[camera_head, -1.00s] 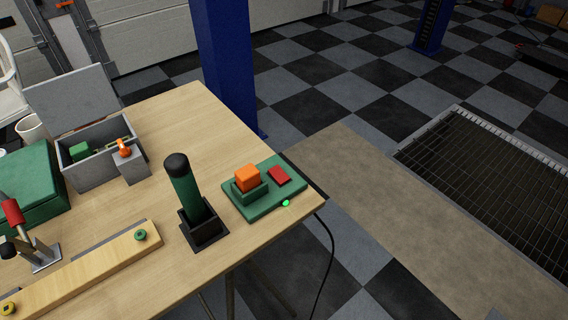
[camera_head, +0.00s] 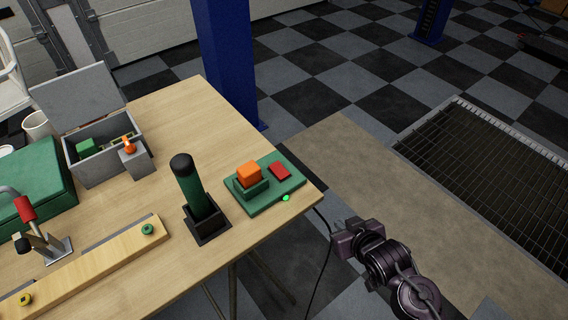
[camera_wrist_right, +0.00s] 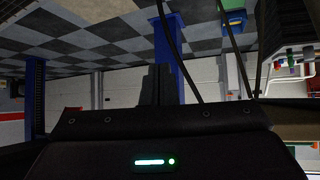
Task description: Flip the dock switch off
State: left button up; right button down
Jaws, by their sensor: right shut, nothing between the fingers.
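The green dock (camera_head: 282,196) lies flat at the right corner of the wooden table. A red switch (camera_head: 280,171) sits on its right half, and a green light (camera_head: 286,198) glows on its front edge. An orange block (camera_head: 249,174) stands in the dock's raised green holder. My right gripper (camera_head: 338,243) is past the table's right edge, over the floor, apart from the dock and lower in the picture. It is shut and empty; its dark fingers show in the wrist view (camera_wrist_right: 157,85). My left gripper is out of view.
A dark green cylinder (camera_head: 189,181) stands in a black holder left of the dock. A wooden bar (camera_head: 105,262), a grey open box (camera_head: 105,165) and a green case (camera_head: 35,190) are further left. A black cable hangs from the table's right edge. A blue post (camera_head: 228,60) rises behind.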

jog(key=a+r+n+t+y, duration=0.1)
jog(key=a+r+t+y, duration=0.1)
jog(key=r, duration=0.6)
jog(key=a+r+n+t+y, duration=0.2)
jog(key=a+r+y, duration=0.3)
jog(key=r, duration=0.4)
jog(key=shift+w+a, duration=0.15)
jog(key=shift+a, duration=0.35)
jog(key=shift+w, duration=0.1)
jog(key=p, duration=0.3)
send_over(283, 174)
jog(key=shift+d+f, duration=0.1)
jog(key=shift+f, duration=0.3)
notch_tip(283, 174, down, 3)
jog(key=shift+r, duration=0.1)
jog(key=shift+f, duration=0.75)
